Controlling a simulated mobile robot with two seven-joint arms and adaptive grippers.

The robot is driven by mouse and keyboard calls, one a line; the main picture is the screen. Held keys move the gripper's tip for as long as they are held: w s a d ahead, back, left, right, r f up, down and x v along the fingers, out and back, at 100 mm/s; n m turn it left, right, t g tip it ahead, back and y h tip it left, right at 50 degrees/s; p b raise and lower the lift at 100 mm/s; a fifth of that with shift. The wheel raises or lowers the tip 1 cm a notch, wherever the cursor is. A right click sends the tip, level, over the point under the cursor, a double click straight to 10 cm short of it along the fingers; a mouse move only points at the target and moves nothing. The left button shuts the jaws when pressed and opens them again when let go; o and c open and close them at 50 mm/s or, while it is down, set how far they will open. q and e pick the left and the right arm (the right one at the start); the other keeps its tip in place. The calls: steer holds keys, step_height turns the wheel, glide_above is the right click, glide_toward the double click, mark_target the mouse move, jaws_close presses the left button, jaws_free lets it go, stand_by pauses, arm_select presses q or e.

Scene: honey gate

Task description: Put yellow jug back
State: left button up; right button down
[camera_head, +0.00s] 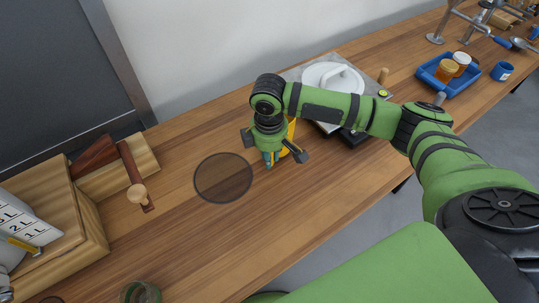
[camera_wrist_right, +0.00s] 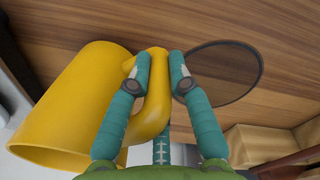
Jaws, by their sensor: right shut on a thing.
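The yellow jug (camera_wrist_right: 70,100) fills the left of the right wrist view, with its handle (camera_wrist_right: 156,100) between my fingers. My right gripper (camera_wrist_right: 164,72) is shut on that handle. In the head view the jug (camera_head: 289,137) shows only as a yellow patch behind my right gripper (camera_head: 271,160). A dark round mat (camera_head: 223,178) lies on the wooden counter just left of the gripper; it also shows in the right wrist view (camera_wrist_right: 232,75). The jug is beside the mat, not over it. I cannot tell whether its base touches the counter. My left gripper is not in view.
A wooden stand with a measuring jug (camera_head: 28,225) is at the left, near a wooden-handled tool (camera_head: 132,175). A scale with a white lid (camera_head: 332,78) stands behind my right arm. A blue tray (camera_head: 449,82) with jars and a blue cup (camera_head: 502,71) are at the right. A glass (camera_head: 140,292) stands at the front edge.

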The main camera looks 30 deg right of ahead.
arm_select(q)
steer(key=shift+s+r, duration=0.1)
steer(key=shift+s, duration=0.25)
arm_select(e)
steer(key=shift+f, duration=0.5)
steer(key=c, duration=1.1)
jaws_free()
steer(key=shift+f, duration=0.15)
steer(key=shift+c, duration=0.2)
arm_select(q)
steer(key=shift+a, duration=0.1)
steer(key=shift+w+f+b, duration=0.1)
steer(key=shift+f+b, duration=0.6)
steer(key=shift+b, duration=0.05)
arm_select(e)
steer(key=r, duration=1.2)
steer(key=shift+s+a+r, duration=0.2)
